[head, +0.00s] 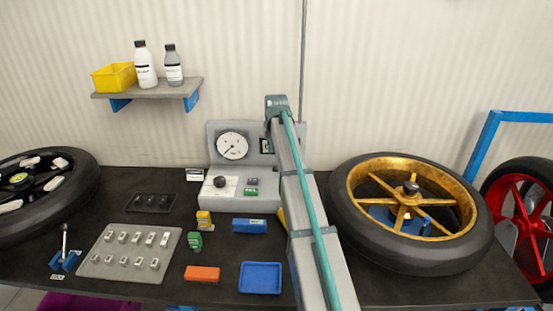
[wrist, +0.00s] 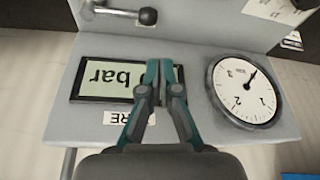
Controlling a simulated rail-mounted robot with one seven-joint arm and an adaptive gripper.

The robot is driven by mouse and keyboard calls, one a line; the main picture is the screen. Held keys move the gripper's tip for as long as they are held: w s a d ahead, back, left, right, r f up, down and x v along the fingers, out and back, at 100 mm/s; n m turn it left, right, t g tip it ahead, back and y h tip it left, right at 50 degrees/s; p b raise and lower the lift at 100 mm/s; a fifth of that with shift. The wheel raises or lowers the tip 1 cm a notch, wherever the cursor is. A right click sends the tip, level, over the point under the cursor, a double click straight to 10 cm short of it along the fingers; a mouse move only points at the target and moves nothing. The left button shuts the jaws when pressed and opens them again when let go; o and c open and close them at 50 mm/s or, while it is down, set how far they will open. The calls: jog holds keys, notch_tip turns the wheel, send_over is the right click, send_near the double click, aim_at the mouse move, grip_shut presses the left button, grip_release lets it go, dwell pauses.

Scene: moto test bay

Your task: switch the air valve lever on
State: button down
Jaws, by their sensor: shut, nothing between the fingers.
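The likely air valve lever (wrist: 120,12) is a metal rod with a black ball knob at the top left of the wrist view. It lies roughly sideways in that picture, on the grey console (wrist: 190,50). My gripper (wrist: 163,68) is shut and empty, with its teal fingertips in front of the "bar" display (wrist: 105,78). The fingers are apart from the lever, below it in the picture. A round pressure gauge (wrist: 245,92) is right of the fingers. In the head view my arm hides the lever and my gripper; the console's gauge (head: 232,146) and black knob (head: 220,182) show.
A gold-rimmed wheel (head: 408,200) lies right of my arm, and a dark wheel (head: 38,190) is at the left. A blue tray (head: 261,278), an orange block (head: 202,274) and a grey parts tray (head: 105,263) lie on the dark bench. A shelf (head: 150,91) holds bottles.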

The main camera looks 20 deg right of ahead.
jog(key=shift+s+d+r, duration=0.1)
jog(key=shift+s+d, duration=0.15)
jog(key=shift+d, duration=0.4)
jog(key=p+x, duration=0.2)
jog(key=x, duration=0.8)
jog(key=shift+p, duration=0.3)
jog(key=shift+a, duration=0.2)
